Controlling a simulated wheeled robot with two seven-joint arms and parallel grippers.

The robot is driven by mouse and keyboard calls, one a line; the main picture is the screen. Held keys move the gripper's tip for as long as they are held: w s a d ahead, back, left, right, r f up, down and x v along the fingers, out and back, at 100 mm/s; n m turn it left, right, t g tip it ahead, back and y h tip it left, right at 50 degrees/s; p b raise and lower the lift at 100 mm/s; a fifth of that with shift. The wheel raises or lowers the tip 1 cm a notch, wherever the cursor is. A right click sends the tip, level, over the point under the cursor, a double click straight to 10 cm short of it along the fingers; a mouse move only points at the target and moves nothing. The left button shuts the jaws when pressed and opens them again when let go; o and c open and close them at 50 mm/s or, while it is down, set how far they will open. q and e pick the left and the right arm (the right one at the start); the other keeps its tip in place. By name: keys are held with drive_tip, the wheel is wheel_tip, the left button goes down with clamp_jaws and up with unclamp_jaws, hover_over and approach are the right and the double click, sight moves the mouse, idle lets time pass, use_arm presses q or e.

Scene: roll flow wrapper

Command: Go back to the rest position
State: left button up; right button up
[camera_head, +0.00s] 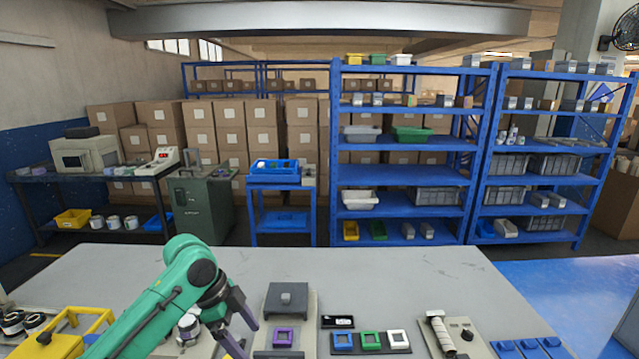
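My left gripper (247,340), on the green arm coming in from the lower left, is above the near part of the grey table (400,272). Its two dark fingers point down and to the right and are apart, with nothing seen between them. It is left of a grey press-like device (287,297) that has a purple square frame (283,337) on its base. My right gripper is not in view.
Blue (343,341), green (371,341) and white (398,340) square frames sit on a black tray. A roller device (440,335) and several blue trays (528,347) stand to the right. A yellow holder (85,320) is at the left. The table's far part is clear.

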use_arm(q)
drive_tip(key=s+d+f+n+t, duration=0.25)
drive_tip(key=s+f+n, duration=0.5)
drive_tip(key=f, duration=0.45)
drive_tip(key=s+a+f+n+y, duration=0.35)
drive_tip(key=s+a+n, duration=0.45)
drive_tip(key=s+a, duration=0.35)
wheel_tip(320, 180, down, 28)
drive_tip(key=s+b, duration=0.2)
drive_tip(key=b, duration=0.4)
drive_tip(key=s+a+f+g+b, duration=0.1)
drive_tip(key=s+f+b, duration=0.1)
drive_tip(key=s+f, duration=0.6)
drive_tip(key=s+a+f+g+b, duration=0.1)
drive_tip(key=s+f+b, duration=0.1)
drive_tip(key=s+f, duration=0.7)
wheel_tip(320, 180, down, 2)
drive_tip(key=shift+s+a+f+m+y, duration=0.15)
drive_tip(key=shift+a+m+y, duration=0.2)
drive_tip(key=shift+y, duration=0.1)
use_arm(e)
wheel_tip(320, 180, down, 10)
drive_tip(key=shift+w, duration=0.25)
